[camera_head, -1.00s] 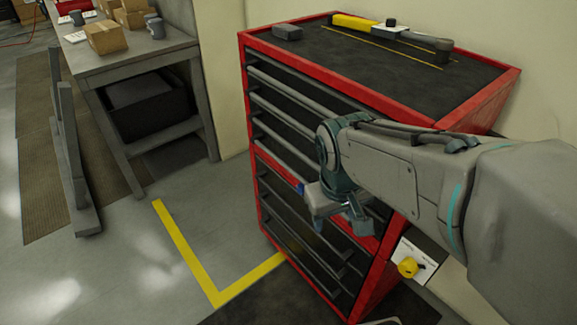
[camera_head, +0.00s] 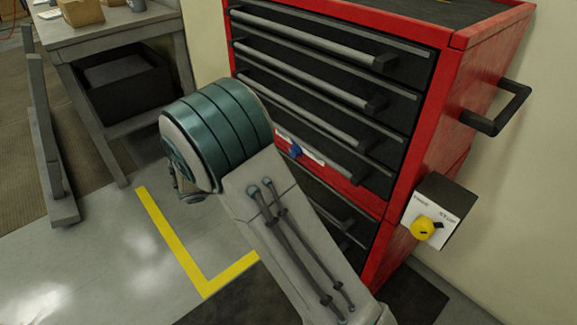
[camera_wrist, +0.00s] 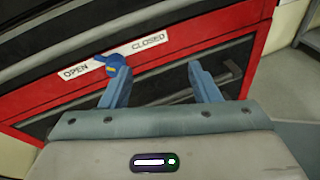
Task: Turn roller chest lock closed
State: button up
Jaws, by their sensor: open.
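The roller chest (camera_head: 431,150) is red with dark drawers. Its lock is a small blue knob (camera_head: 294,151) on a red strip between drawers. In the wrist view the blue lock knob (camera_wrist: 113,62) sits between a white OPEN label (camera_wrist: 76,72) on its left and a CLOSED label (camera_wrist: 150,42) on its right. My gripper (camera_wrist: 158,69) is open and empty, with two blue fingers. The left finger's tip overlaps the knob's lower edge in the picture; contact cannot be told. The right finger is clear of it. In the head view my arm hides the fingers.
Drawer handle bars (camera_head: 315,93) stick out from the chest front. A side handle (camera_head: 497,112) and a box with a yellow knob (camera_head: 423,228) are on its right side. A grey workbench (camera_head: 115,28) stands at the left. Floor with a yellow line (camera_head: 172,240) lies between.

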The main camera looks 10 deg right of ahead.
aim_at(292, 153)
jog(key=w+a+f+n+t+h+b, duration=0.1)
jog(key=w+a+f+n+t+b, duration=0.1)
jog(key=w+a+f+n+t, duration=0.25)
jog(key=b+x, duration=0.1)
jog(key=x, duration=1)
jog(key=shift+d+b, duration=0.3)
jog(key=shift+c, duration=0.4)
jog(key=c, duration=0.9)
